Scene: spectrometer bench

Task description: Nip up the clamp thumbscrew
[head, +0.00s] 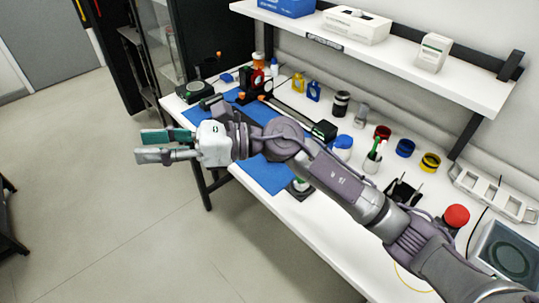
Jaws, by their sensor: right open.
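My right gripper (140,145) is open and empty, its two fingers spread apart and pointing left. It hangs over the floor in front of the bench's left part, clear of the bench in this picture. My right arm crosses the blue mat (268,178) and hides part of it. A dark fixture with orange knobs (258,84) stands at the mat's back. I cannot make out for certain which part is the clamp thumbscrew; it is small or hidden. My left gripper is not in view.
The white bench (262,206) holds a black instrument (195,91) at its left end, several bottles and jars behind the mat, and a red button (456,215) at right. A shelf (375,50) with boxes overhangs the back. Open floor lies left of the bench.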

